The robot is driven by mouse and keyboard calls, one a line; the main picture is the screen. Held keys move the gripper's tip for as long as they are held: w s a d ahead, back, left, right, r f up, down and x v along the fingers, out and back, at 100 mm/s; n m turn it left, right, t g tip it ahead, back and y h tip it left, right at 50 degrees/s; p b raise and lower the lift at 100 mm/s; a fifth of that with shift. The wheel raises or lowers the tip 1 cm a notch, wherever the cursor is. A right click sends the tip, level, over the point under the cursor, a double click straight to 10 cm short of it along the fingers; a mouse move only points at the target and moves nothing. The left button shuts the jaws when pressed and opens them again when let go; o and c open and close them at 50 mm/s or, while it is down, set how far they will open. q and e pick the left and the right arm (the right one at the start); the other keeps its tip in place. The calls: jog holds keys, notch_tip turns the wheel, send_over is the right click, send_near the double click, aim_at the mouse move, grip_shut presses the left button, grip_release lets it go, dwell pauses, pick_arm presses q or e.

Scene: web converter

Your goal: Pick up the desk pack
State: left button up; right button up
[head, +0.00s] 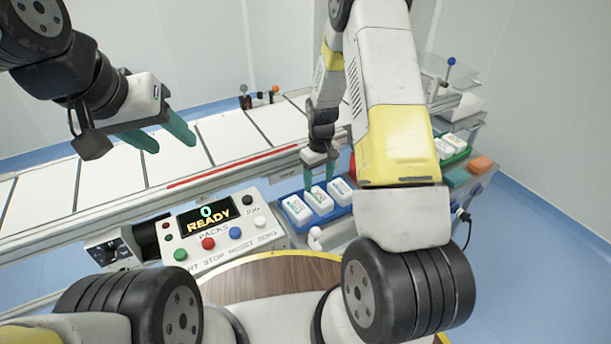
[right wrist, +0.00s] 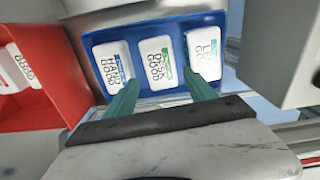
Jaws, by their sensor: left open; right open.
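Three white packs stand in a row in a blue tray (head: 335,217). In the right wrist view the blue tray (right wrist: 150,27) holds a left pack (right wrist: 111,65), a middle pack (right wrist: 157,62) and a right pack (right wrist: 203,52). The middle one has a green mark and its blurred print looks like "DESK"; the left seems to read "HAND", the right "LENS". My right gripper (head: 320,181) is open and points down over the tray, its fingers (right wrist: 162,80) on either side of the middle pack; contact cannot be told. My left gripper (head: 173,143) is open and empty above the conveyor.
A control box (head: 215,235) showing "0 READY PACKS" stands left of the tray. A red container (right wrist: 35,75) is beside the tray. A green tray (head: 461,156) with white packs lies further right, near an orange block (head: 482,164). A white conveyor (head: 90,190) runs behind.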

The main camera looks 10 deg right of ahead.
aim_at(319, 196)
jog(key=f, duration=0.7)
jog(key=shift+s+d+f, duration=0.1)
jog(key=shift+s+f, duration=0.1)
jog(key=c, duration=1.3)
